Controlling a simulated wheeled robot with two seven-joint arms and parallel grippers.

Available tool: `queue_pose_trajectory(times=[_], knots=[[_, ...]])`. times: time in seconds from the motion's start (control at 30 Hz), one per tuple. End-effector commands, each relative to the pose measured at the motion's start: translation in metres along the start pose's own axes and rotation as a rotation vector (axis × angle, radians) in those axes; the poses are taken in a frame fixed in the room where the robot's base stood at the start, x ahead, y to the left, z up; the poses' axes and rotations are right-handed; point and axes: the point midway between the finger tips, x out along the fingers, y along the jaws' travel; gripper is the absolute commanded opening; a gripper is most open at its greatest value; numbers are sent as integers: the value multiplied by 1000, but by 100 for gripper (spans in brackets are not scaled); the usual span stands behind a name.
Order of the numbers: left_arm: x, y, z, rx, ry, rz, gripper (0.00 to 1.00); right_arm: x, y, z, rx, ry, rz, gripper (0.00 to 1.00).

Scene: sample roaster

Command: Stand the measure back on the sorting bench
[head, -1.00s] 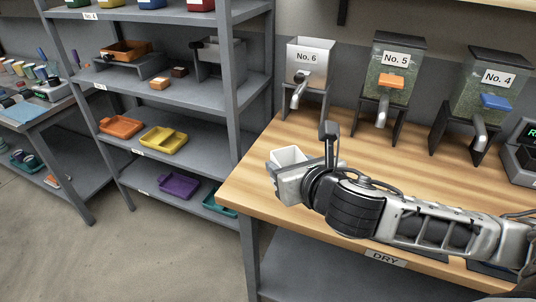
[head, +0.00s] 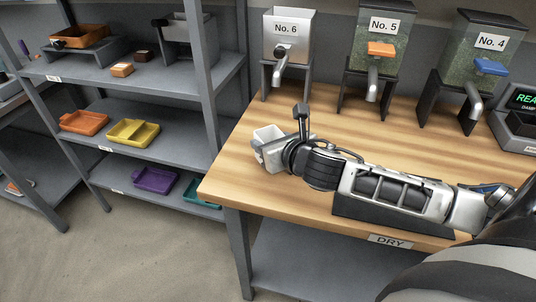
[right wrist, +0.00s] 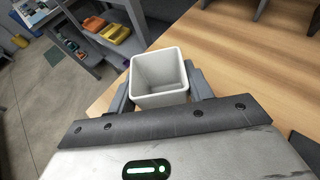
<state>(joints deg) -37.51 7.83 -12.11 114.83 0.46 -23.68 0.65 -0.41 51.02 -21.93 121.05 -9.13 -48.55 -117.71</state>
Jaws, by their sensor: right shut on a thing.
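The measure is a white, square, open-topped cup (head: 267,133), and it also shows in the right wrist view (right wrist: 160,76). It looks empty and upright. My right gripper (head: 271,150) is shut on it, with one finger on each side of the cup in the right wrist view (right wrist: 160,92). The cup is over the left part of a wooden-topped bench (head: 330,130) with a DRY label on its front. I cannot tell whether its base touches the wood. My left gripper is not in view.
Hoppers No. 6 (head: 288,35), No. 5 (head: 381,45) and No. 4 (head: 488,50) stand along the bench's back. A dark device with a lit display (head: 522,100) is at the right. A grey shelf rack (head: 135,140) with coloured trays stands left. Bare wood surrounds the cup.

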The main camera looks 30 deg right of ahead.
Motion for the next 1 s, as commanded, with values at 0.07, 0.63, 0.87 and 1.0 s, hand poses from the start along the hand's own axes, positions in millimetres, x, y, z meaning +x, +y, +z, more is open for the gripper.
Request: queue_pose_trajectory(times=[0.07, 0.63, 0.87, 1.0], knots=[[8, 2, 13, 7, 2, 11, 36, 8, 1, -19, 3, 0, 2, 19], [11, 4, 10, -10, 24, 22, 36, 11, 2, -28, -1, 1, 2, 19], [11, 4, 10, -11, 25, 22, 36, 12, 2, -29, 0, 1, 2, 72], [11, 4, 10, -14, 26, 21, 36, 12, 2, -29, 0, 1, 2, 72]])
